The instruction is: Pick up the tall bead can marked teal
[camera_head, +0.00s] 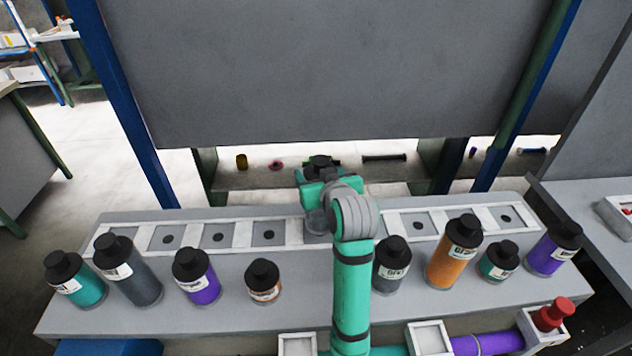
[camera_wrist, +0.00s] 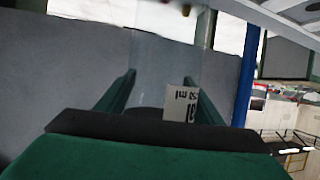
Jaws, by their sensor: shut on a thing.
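My gripper (camera_head: 320,174) is beyond the slotted rack strip, at the far end of my teal arm, raised in front of the grey panel. In the wrist view its dark green fingers (camera_wrist: 162,88) are shut on a can with a white label (camera_wrist: 182,104). The label's print is upside down.
The grey bench (camera_head: 300,318) also holds grey (camera_head: 138,284), purple (camera_head: 203,288) and orange (camera_head: 443,268) cans with black caps. My arm hides its middle. A large grey panel (camera_head: 320,70) stands behind, between blue posts. Small items lie on a low shelf (camera_head: 335,178) beneath it.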

